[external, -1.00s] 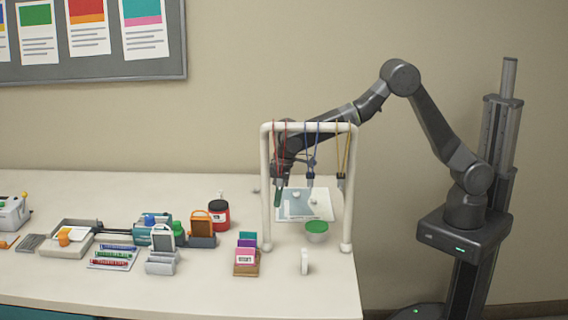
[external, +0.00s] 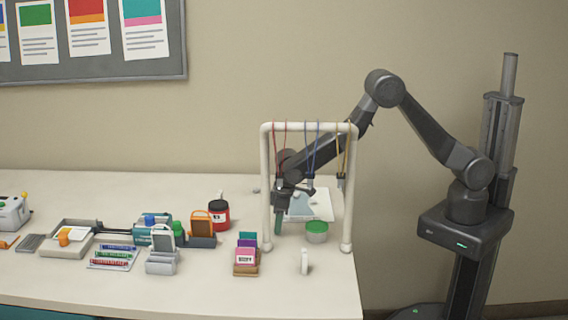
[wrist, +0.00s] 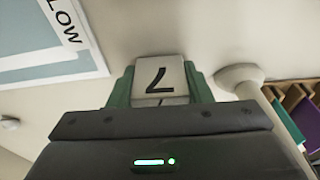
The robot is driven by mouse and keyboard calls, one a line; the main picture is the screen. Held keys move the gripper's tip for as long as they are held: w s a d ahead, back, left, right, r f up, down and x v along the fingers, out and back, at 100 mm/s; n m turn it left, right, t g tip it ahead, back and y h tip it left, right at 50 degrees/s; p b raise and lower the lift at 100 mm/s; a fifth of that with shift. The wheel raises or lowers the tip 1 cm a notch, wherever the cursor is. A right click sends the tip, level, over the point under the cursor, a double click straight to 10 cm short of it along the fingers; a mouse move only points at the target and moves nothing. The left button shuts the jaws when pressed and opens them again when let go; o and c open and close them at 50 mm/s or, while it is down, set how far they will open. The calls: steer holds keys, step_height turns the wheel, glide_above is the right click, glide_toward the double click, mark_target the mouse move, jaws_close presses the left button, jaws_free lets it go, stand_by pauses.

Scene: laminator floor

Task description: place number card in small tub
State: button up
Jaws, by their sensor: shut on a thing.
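My gripper (external: 278,222) is shut on a white number card (wrist: 160,78) marked with a 7, which shows upside down between the green fingers in the wrist view. In the external view the card cannot be made out. The gripper hangs low over the table, close to the left post of the white frame. A small tub (external: 317,238), pale with a green top, stands on the table to the right of the gripper, between the frame's posts. The gripper and tub are apart. The tub is not seen in the wrist view.
The white frame (external: 309,127) carries hanging cords close around my arm. A printed sheet (external: 323,205) lies behind the tub. A holder of coloured cards (external: 246,270) stands left of the frame, and a small white upright piece (external: 304,262) in front. Trays and holders fill the left.

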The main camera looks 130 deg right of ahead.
steer(key=shift+f, duration=0.1)
steer(key=shift+f, duration=0.15)
steer(key=o, duration=1)
steer(key=shift+r, duration=0.25)
steer(key=r+b, duration=0.1)
steer(key=r, duration=0.7)
steer(key=s+r+b, duration=0.1)
steer(key=r, duration=0.3)
steer(key=shift+a+r+b, duration=0.25)
steer(key=shift+a+b, duration=0.05)
steer(key=shift+a, duration=0.05)
steer(key=shift+o, duration=0.3)
steer(key=shift+r, duration=0.5)
